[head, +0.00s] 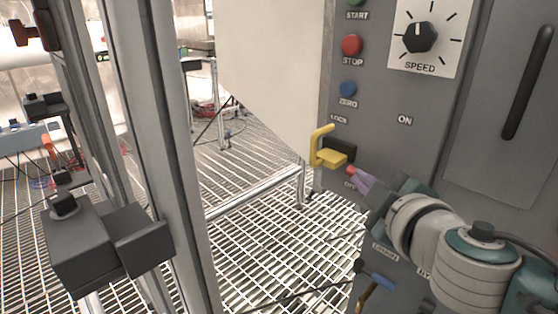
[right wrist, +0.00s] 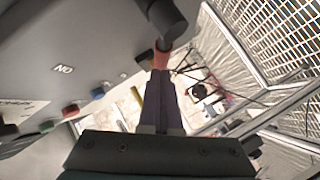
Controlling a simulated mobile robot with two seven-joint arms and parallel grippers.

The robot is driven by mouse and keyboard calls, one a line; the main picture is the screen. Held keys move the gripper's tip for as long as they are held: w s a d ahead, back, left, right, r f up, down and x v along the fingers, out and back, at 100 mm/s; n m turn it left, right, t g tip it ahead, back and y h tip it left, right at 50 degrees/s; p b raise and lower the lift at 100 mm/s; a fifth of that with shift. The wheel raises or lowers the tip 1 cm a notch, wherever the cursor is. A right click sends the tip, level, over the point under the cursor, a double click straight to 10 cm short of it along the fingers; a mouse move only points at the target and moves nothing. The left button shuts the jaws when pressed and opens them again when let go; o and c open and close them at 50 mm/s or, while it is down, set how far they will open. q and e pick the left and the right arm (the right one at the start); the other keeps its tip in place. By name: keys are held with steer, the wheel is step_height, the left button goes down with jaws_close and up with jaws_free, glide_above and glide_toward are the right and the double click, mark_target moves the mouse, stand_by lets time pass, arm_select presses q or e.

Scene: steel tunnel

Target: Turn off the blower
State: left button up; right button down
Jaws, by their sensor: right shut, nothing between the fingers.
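The grey control panel (head: 440,165) fills the right of the head view, with ON and OFF labels. A black lever (head: 338,149) with a red tip (head: 351,170) sticks out beside a yellow bracket (head: 328,154), close to the OFF label. In the right wrist view the black lever (right wrist: 165,22) and its red tip (right wrist: 162,58) are straight ahead of the fingers. My right gripper (head: 361,181) is shut and empty, its purple fingertips at the red tip; I cannot tell whether they touch. My left gripper is not in view.
Above the lever are a red STOP button (head: 352,45), a blue ZERO button (head: 348,88) and a SPEED knob (head: 420,37). A metal post (head: 177,150) and dark boxes (head: 88,245) stand at left. Grating floor (head: 262,240) lies between.

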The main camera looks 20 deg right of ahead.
steer(key=shift+w+a+f+n+g+p, duration=0.15)
steer(key=shift+w+f+n+g+p, duration=0.2)
steer(key=shift+f+g+p, duration=0.45)
steer(key=shift+r, duration=0.2)
